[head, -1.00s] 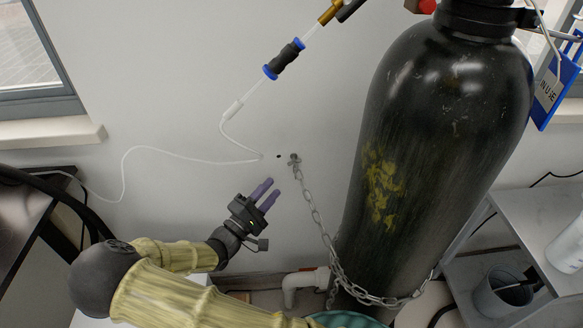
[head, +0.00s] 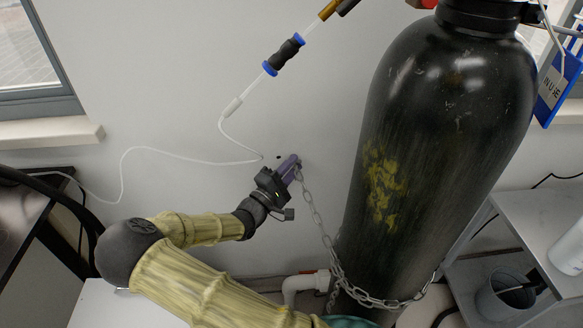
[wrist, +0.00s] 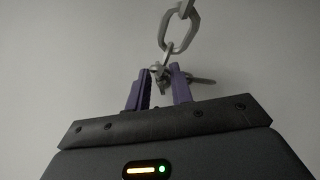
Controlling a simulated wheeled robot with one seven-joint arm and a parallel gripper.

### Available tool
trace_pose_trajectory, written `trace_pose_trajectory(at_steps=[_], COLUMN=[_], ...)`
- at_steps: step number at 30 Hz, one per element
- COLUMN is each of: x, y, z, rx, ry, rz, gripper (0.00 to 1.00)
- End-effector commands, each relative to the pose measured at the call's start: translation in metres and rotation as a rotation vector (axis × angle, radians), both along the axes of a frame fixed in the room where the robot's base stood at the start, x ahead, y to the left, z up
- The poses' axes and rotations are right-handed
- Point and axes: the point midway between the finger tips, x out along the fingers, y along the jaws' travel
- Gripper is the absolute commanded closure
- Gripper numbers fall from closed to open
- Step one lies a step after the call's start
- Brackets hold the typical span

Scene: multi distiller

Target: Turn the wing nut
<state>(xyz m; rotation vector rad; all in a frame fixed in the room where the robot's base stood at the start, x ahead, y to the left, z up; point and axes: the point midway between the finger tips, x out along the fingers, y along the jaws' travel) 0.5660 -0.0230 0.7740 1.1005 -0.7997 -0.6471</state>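The wing nut is a small grey metal piece on the wall where the chain ends. In the wrist view the wing nut (wrist: 159,74) shows between the tips of my gripper (wrist: 161,82). A metal part also sticks out to the right, past the right finger. The two purple fingers stand apart, with a gap between them; I cannot make out firm contact with the nut. In the head view my gripper (head: 290,162) is at the wall, and its fingers largely hide the nut. The chain (head: 315,213) hangs from this spot.
The chain runs down around a tall black gas cylinder (head: 440,130) just right of my gripper. A thin white tube (head: 190,158) loops along the wall to the left. A white pipe (head: 300,286) is below. The wall left of my gripper is mostly free.

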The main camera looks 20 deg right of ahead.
Motion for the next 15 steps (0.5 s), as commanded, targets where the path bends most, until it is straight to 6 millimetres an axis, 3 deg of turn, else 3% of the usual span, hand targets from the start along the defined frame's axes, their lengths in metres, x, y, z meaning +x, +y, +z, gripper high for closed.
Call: trace_pose_trajectory(at_steps=[1, 3, 15], x=[-0.0001, -0.0002, -0.0003], y=[0.0002, 0.0002, -0.0002], z=[0.0000, -0.0001, 0.0052], rx=[0.000, 0.000, 0.078], ry=[0.000, 0.000, -0.013], rz=[0.000, 0.000, -0.001], gripper=[0.88, 1.00, 1.00])
